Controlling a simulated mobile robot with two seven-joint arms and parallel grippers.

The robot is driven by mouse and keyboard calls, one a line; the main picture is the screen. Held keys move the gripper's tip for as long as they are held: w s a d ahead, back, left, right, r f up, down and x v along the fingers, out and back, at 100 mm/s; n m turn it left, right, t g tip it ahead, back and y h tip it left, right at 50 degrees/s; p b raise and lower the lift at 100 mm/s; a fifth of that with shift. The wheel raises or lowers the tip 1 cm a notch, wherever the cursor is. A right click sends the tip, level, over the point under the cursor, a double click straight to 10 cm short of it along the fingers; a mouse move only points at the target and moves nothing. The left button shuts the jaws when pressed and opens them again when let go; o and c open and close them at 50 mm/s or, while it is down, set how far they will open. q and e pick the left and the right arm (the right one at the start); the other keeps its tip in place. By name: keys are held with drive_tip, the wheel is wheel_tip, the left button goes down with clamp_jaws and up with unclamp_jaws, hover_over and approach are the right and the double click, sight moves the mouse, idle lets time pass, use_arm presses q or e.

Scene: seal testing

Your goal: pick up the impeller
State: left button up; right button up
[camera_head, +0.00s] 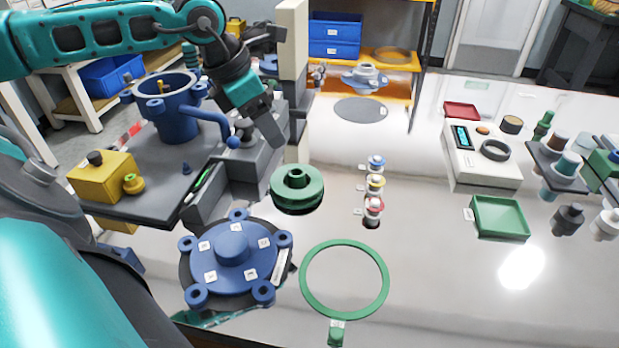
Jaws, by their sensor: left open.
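The impeller (297,187), which I take to be the green round part with a raised, bored hub, rests upright near the middle of the table. My left gripper (268,130) reaches in from the upper left. It points down, open and empty, above and slightly left of the impeller and apart from it in the picture. Its fingertips show dark against the grey fixture, so their exact gap is hard to see. My right gripper is not in view.
A blue flanged cover (232,252) and a green ring (345,280) lie in front of the impeller. A grey fixture (255,165) stands close on its left. Small coloured bottles (375,185) stand on its right. The table between them and the green tray (500,217) is clear.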

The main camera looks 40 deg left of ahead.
use_arm(q)
approach(297, 181)
drive_tip(key=shift+w+a+f+b, duration=0.2)
drive_tip(key=shift+w+f+b, duration=0.2)
drive_tip(key=shift+w+f, duration=0.35)
drive_tip(key=shift+a+b+x, duration=0.15)
drive_tip(key=shift+b+x, duration=0.1)
drive_tip(key=shift+x, duration=1.25)
drive_tip(key=shift+a+b+x, duration=0.1)
drive_tip(key=shift+b+x, duration=0.15)
drive_tip(key=shift+x, duration=1.2)
drive_tip(key=shift+w, duration=0.1)
drive_tip(key=shift+c, duration=0.2)
clamp_jaws()
